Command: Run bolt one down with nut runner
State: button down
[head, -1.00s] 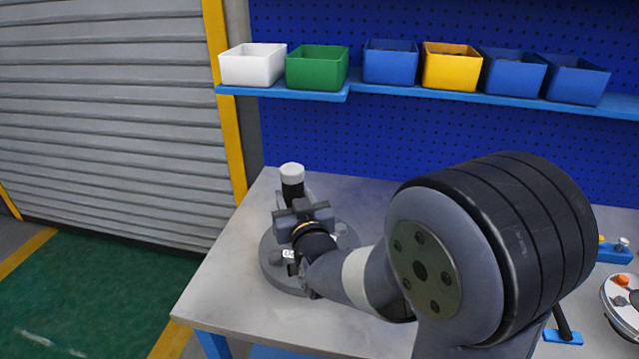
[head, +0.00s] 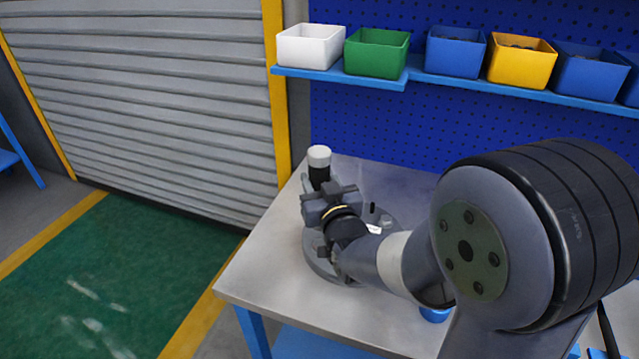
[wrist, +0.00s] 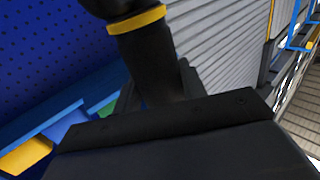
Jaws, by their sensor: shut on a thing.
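My gripper (head: 328,203) is shut on the nut runner. The nut runner (head: 319,168) is a black cylinder with a white cap, standing up behind the jaws in the head view. In the wrist view its black body with a yellow ring (wrist: 137,22) rises from the jaws. The flanged shell (head: 318,262), a grey round disc-like part, lies on the bench below and partly behind my gripper. A small dark upright peg (head: 373,208) shows on its far right side. The nut runner's lower end and bolt one are hidden or cannot be made out.
The grey bench top (head: 270,270) is clear to the left and front of the shell. Behind is a blue pegboard with a shelf (head: 340,77) of bins: white (head: 310,46), green (head: 376,52), blue and yellow (head: 520,62). A roller shutter (head: 150,90) stands at left.

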jog(key=shift+f+b, duration=2.5)
jog(key=shift+b, duration=0.1)
jog(key=shift+r, duration=0.2)
jog(key=shift+b, duration=1.1)
jog(key=shift+f+b, duration=1.45)
jog(key=shift+b, duration=0.1)
jog(key=shift+r+n+g+y+b, duration=0.3)
jog(key=shift+n+y+b, duration=0.3)
jog(key=shift+y, duration=0.5)
